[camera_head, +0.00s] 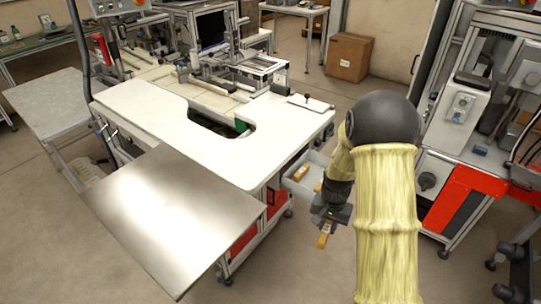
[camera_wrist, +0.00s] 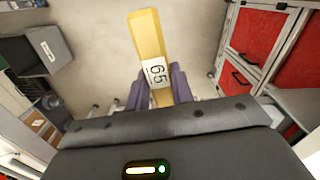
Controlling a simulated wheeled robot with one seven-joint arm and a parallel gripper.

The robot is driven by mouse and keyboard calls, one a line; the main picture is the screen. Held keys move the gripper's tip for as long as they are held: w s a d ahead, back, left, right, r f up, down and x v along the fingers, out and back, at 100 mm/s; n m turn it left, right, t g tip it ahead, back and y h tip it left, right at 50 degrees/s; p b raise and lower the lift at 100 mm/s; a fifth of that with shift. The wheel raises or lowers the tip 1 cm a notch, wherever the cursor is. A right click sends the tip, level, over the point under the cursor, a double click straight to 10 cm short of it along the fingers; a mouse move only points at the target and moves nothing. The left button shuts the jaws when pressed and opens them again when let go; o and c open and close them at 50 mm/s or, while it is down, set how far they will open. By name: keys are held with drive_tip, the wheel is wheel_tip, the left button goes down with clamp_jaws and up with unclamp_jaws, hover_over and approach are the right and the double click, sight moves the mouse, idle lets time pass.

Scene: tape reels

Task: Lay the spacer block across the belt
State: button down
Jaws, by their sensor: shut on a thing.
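A long yellow wooden block with a white number label, the spacer block (camera_wrist: 148,38), is held between the purple-grey fingers of my gripper (camera_wrist: 158,92). In the head view the block (camera_head: 324,238) hangs below my gripper (camera_head: 328,220), over the floor to the right of the white worktable. The fingers are shut on the block near its label. The block's far end sticks out past the fingertips. A pale flat surface (camera_head: 215,97) behind the worktable may be the belt; I cannot tell for sure. My gripper is well apart from it.
A grey bin (camera_head: 291,186) with similar yellow pieces hangs at the worktable's right side, close to my gripper. The white worktable (camera_head: 150,102) has a cutout. A metal sheet (camera_head: 175,215) adjoins its front. A red-panelled machine (camera_head: 455,205) stands at right. Open floor lies between.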

sight(321, 237)
drive_tip(key=f+n, duration=0.1)
drive_tip(key=f, duration=0.1)
drive_tip(key=f+n, duration=0.3)
drive_tip(key=n, duration=0.1)
drive_tip(key=shift+s+a+f, duration=0.4)
